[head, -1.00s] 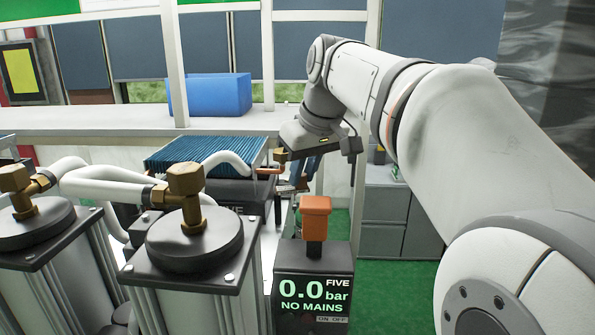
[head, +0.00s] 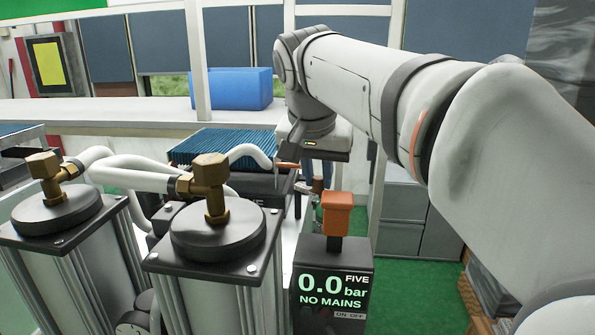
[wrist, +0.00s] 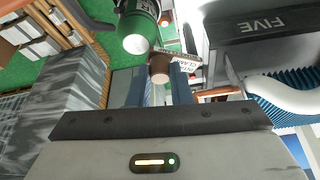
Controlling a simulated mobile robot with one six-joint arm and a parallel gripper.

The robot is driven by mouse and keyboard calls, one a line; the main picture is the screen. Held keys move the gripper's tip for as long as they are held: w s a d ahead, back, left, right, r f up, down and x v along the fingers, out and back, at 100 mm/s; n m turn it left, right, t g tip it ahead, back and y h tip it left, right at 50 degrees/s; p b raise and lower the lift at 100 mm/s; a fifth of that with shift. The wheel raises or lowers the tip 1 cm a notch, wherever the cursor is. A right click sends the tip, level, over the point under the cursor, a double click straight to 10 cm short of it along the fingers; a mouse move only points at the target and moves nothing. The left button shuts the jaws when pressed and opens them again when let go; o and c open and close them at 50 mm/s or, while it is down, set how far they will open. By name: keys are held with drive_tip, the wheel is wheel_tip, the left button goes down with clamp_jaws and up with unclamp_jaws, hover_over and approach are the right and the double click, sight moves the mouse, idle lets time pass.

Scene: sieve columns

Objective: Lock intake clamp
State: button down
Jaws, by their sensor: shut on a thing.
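The intake clamp shows in the wrist view as a brown round-ended handle (wrist: 160,68) beside a white label (wrist: 178,58) with partly readable lettering. My gripper (wrist: 158,76) has its two blue-grey fingers on either side of this handle and is shut on it. The clamp's lower parts are hidden behind the handle and label, so I cannot tell its lock position. In the head view my gripper (head: 318,178) points down behind the orange-capped console, and its fingertips are mostly hidden.
The console (head: 333,285) reads 0.0 bar, NO MAINS, with an orange block (head: 337,213) on top. Two columns with brass fittings (head: 210,175) stand at left. A green cylinder (wrist: 138,28) is close to the handle. A blue ribbed unit (head: 225,145) with a white hose lies behind.

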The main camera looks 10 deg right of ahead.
drive_tip(key=shift+s+a+m, duration=0.1)
drive_tip(key=shift+a+m, duration=0.05)
drive_tip(key=shift+m, duration=0.25)
drive_tip(key=c, duration=1.3)
unclamp_jaws()
drive_tip(key=shift+r, duration=0.1)
drive_tip(key=v, duration=0.7)
drive_tip(key=shift+a+r, duration=0.2)
drive_tip(key=shift+r, duration=0.05)
drive_tip(key=shift+s, duration=0.1)
